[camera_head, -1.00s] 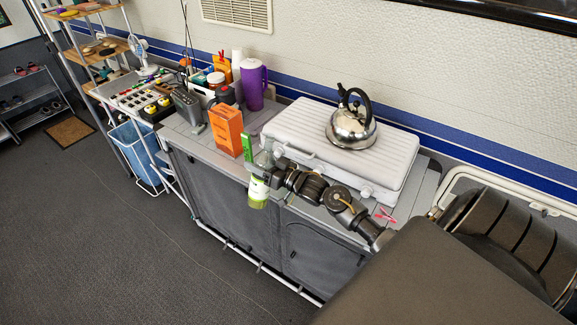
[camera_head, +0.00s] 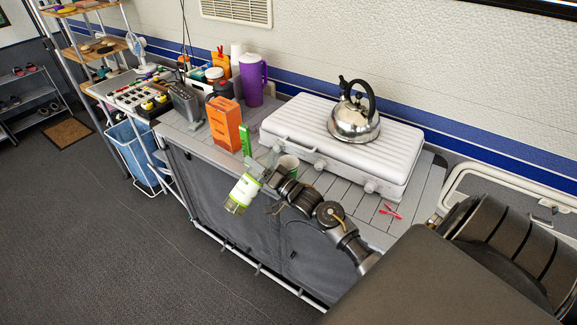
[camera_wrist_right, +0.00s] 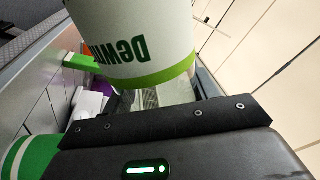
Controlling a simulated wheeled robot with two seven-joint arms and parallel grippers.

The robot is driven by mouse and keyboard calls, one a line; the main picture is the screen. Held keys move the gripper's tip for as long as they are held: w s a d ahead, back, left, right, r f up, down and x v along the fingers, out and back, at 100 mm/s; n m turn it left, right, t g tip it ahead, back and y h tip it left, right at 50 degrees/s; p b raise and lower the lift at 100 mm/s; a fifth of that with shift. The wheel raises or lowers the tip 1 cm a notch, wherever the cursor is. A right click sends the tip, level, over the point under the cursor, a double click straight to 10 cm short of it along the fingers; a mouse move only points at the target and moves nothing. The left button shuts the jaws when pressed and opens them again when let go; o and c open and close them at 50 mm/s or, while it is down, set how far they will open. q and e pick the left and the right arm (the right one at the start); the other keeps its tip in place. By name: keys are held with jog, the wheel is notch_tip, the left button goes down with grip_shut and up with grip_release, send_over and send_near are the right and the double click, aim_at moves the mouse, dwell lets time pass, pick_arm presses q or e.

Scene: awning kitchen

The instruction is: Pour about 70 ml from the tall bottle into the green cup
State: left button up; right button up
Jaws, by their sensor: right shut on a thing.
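The tall bottle (camera_head: 243,190) has a white label with green bands. My right gripper (camera_head: 257,174) is shut on it and holds it off the counter's front edge. It is tilted, its base low and to the left, its upper end toward the right. Its label fills the top of the right wrist view (camera_wrist_right: 140,35). The green cup (camera_head: 288,164) stands on the counter just behind my right gripper, partly hidden by it. A green and white rounded edge at lower left of the wrist view looks like the cup (camera_wrist_right: 32,158). My left gripper is not in view.
An orange box (camera_head: 225,124) and a small green box (camera_head: 245,140) stand left of the cup. A white closed case (camera_head: 290,125) bearing a steel kettle (camera_head: 354,120) lies behind. A red item (camera_head: 390,211) lies on the counter (camera_head: 365,190) at right.

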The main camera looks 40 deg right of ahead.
aim_at(256, 175)
jog(key=f+m+b, duration=0.1)
jog(key=f+m+h+b, duration=0.1)
jog(key=a+f+m+b, duration=0.1)
jog(key=m, duration=0.1)
jog(key=shift+f+t, duration=0.35)
jog(key=shift+t, duration=0.05)
jog(key=r+p, duration=0.1)
jog(key=r+m+p, duration=0.1)
jog(key=shift+d+r+m+h+p, duration=0.3)
jog(key=shift+p, duration=0.1)
jog(key=shift+d+r+m+p, duration=0.15)
jog(key=shift+m+p, duration=0.15)
jog(key=shift+f+m+h, duration=0.2)
jog(key=shift+m+h, duration=0.2)
jog(key=shift+m, duration=0.1)
jog(key=shift+d+m+p, duration=0.1)
jog(key=shift+m+p, duration=0.3)
jog(key=shift+m, duration=0.3)
jog(key=shift+d+r+m+h+p, duration=0.1)
jog(key=shift+r+m+h+p, duration=0.5)
jog(key=shift+p, duration=0.45)
jog(key=shift+a+f, duration=0.1)
jog(key=shift+a, duration=0.25)
jog(key=shift+r+m+p, duration=0.3)
jog(key=shift+m+p, duration=0.3)
